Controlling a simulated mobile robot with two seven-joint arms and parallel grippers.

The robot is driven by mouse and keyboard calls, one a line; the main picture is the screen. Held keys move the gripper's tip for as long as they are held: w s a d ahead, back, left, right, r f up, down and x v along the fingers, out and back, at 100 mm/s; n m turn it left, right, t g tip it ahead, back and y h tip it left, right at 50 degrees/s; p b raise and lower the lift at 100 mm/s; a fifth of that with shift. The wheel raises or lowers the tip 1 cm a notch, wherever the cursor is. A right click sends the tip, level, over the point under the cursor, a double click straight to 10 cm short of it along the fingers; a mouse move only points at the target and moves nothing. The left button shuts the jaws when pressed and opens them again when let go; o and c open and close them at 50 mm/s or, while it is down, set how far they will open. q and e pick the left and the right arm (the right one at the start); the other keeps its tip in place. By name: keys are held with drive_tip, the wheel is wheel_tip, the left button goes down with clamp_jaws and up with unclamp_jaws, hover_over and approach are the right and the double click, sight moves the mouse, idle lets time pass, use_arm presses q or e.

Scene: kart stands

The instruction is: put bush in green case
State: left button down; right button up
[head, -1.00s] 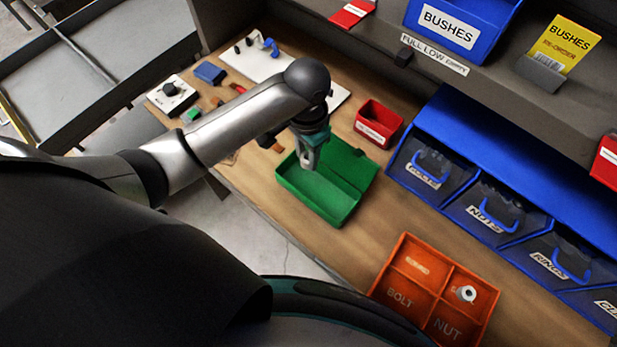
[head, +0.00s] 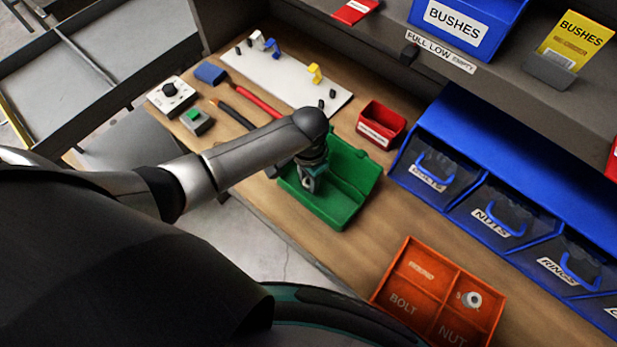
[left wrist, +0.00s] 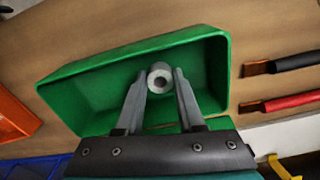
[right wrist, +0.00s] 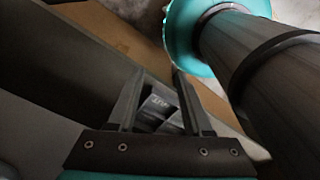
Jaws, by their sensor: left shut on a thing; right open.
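The green case (head: 352,203) stands open on the wooden bench; in the left wrist view its floor and walls (left wrist: 85,95) show around the gripper. My left gripper (head: 308,184) points down within the case's outline. In the left wrist view the left gripper (left wrist: 160,88) is shut on the bush (left wrist: 160,76), a pale grey ring-shaped piece with a dark hole, held between the fingertips over the case's inside. Whether the bush touches the floor, I cannot tell. My right gripper (right wrist: 156,80) is open and empty, away from the bench items.
An orange divided tray (head: 404,243) stands at the front right, with a pale ring piece (head: 470,299) in one compartment. A small red bin (head: 381,124) is behind the case. Blue drawers (head: 497,213) line the right.

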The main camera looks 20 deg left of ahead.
use_arm(q)
drive_tip(key=shift+f, duration=0.1)
drive_tip(key=c, duration=0.5)
unclamp_jaws()
wheel_tip(320, 180, up, 12)
drive_tip(key=shift+r+p, duration=0.15)
drive_tip(key=shift+p, duration=0.95)
